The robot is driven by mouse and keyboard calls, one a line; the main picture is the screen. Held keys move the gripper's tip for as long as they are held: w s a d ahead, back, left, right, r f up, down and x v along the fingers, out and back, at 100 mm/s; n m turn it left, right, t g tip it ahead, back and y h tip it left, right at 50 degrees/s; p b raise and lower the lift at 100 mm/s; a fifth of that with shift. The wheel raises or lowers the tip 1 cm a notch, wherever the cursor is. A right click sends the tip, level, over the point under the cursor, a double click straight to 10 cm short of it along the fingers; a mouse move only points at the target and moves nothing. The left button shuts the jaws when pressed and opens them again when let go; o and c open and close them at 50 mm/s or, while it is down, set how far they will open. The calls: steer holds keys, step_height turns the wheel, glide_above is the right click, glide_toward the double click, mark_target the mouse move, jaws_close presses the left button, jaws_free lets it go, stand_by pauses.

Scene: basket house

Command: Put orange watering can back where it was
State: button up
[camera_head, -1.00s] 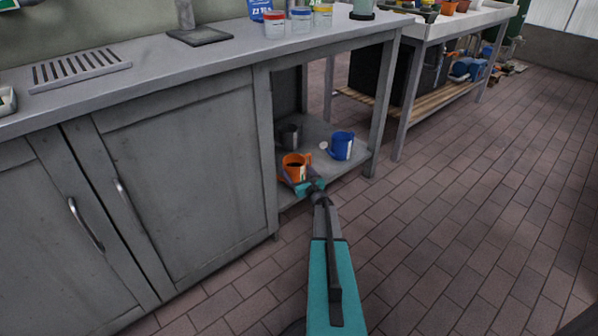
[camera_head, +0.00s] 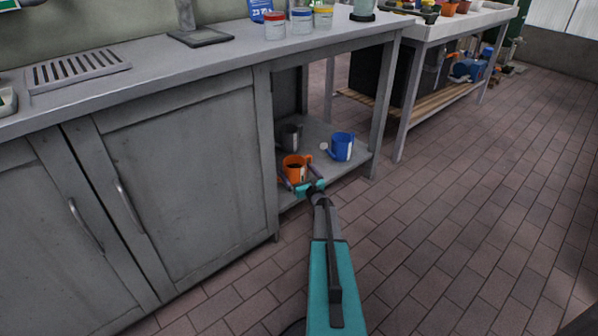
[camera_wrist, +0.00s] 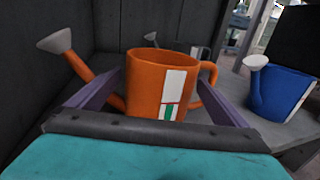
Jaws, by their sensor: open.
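The orange watering can (camera_head: 294,168) stands upright on the low shelf under the counter, near its front edge. In the wrist view the orange can (camera_wrist: 146,84) has its spout to the left and its handle to the right, with a white label on its front. My gripper (camera_head: 301,175) is open in front of the can. In the wrist view its purple fingers reach along both sides of the can's lower body, with the can between them. I cannot tell whether either finger touches it. The can's base is partly hidden by my gripper.
A blue watering can (camera_head: 341,146) stands to the right on the same shelf (camera_head: 318,133). A dark grey can (camera_head: 290,137) stands behind the orange one. A cabinet (camera_head: 185,175) closes the left side, and a table leg (camera_head: 384,110) stands at right. The tiled floor at right is free.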

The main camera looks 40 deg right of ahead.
steer(key=p+v, duration=0.3)
steer(key=v, duration=0.9)
stand_by(0.6)
